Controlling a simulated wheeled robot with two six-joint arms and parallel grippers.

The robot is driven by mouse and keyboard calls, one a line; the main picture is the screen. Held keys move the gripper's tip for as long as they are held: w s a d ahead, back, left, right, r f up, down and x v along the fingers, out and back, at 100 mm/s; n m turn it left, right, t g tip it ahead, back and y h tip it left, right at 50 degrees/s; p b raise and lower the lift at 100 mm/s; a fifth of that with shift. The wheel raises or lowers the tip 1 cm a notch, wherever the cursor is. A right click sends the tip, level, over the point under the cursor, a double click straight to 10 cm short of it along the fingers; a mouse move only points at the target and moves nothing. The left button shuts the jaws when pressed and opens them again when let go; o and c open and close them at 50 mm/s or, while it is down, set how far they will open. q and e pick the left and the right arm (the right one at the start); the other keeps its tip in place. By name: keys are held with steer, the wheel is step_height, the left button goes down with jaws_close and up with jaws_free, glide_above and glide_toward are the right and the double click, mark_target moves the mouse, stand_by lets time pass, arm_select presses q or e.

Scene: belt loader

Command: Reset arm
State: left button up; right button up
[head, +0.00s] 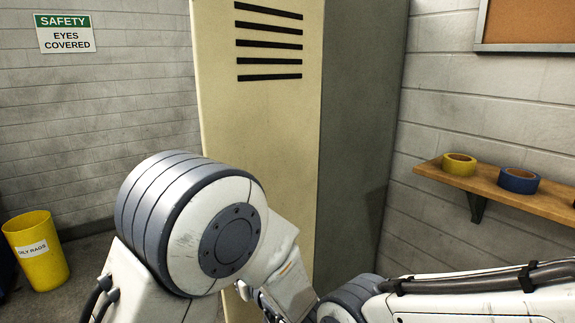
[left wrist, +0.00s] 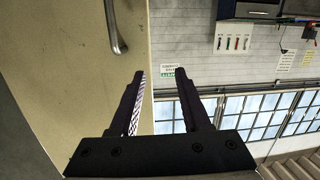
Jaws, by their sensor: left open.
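My left gripper (left wrist: 159,74) shows in the left wrist view with its two dark fingers apart and nothing between them. It is in front of a cream panel with a metal handle (left wrist: 112,28); I cannot tell how far off the handle is. In the head view, the big white and grey joint of my left arm (head: 205,225) fills the lower middle, and the left fingers are hidden behind it or out of frame. My right arm (head: 470,300) comes in from the lower right; its gripper does not show.
A tall cream locker (head: 262,120) with dark vent slots stands straight ahead, close to the arms. A wooden shelf (head: 535,198) at right holds yellow tape (head: 459,164) and blue tape (head: 518,180). A yellow bin (head: 38,252) stands at the far left. Windows (left wrist: 250,118) show in the left wrist view.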

arm_select(q)
step_height(320, 180, down, 6)
steer(key=m+g+h, duration=0.3)
steer(key=m+h, duration=0.3)
steer(key=h, duration=0.4)
steer(key=s+a+f+m+g, duration=0.1)
steer(key=s+a+f+g, duration=0.2)
steer(key=s, duration=0.5)
steer(key=s+a+f+m+g, duration=0.2)
steer(key=s+a+g, duration=0.2)
steer(key=s, duration=0.3)
steer(key=s+d+f+m+g+h+b, duration=0.1)
steer(key=s+d+m+b, duration=0.6)
steer(key=s+d, duration=0.7)
steer(key=shift+d+g+h, duration=0.15)
steer(key=shift+g+h, duration=0.15)
steer(key=shift+g, duration=0.6)
